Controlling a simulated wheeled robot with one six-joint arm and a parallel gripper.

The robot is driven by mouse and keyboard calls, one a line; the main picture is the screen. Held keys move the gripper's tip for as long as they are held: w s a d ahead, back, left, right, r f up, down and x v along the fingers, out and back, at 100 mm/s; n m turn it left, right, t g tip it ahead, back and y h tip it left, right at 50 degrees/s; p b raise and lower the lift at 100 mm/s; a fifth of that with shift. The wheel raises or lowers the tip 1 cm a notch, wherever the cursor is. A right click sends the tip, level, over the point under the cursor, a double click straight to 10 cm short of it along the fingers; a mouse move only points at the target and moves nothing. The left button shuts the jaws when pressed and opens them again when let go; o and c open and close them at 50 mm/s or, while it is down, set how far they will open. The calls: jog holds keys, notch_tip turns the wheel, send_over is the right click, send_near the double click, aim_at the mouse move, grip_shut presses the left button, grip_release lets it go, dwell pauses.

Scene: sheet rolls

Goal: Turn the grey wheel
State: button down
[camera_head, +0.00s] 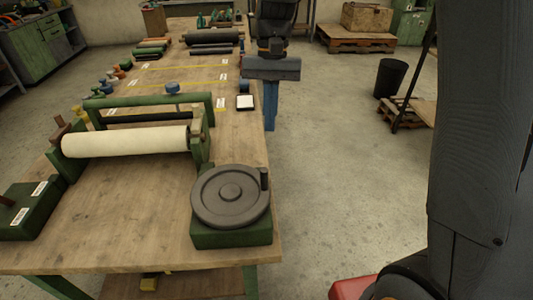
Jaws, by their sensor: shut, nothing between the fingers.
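The grey wheel (215,208) lies flat on top of a green base block (232,238) at the near right corner of the wooden table. It has a round hub in the middle and a short upright handle (265,178) at its right rim. My gripper (270,127) points down in the upper middle of the view, by the table's right edge. Its blue fingers are together and hold nothing. It is well apart from the wheel, farther back.
A green roller frame with a cream roll (125,141) stands left of the wheel. A green block (28,208) sits at the table's left. Several small parts and dark rolls (212,38) lie farther back. A black bin (390,78) and pallets stand on the open floor at right.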

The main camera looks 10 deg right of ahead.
jog(key=s+f+p, duration=0.1)
jog(key=f, duration=0.2)
jog(key=s+a+f+p, duration=0.1)
jog(key=s+f, duration=0.1)
jog(key=f, duration=0.1)
jog(key=s+f+p, duration=0.2)
jog(key=f, duration=0.1)
jog(key=shift+a, duration=0.25)
jog(key=shift+s+a+f+p, duration=0.2)
jog(key=shift+s+p, duration=0.15)
jog(key=shift+s, duration=0.25)
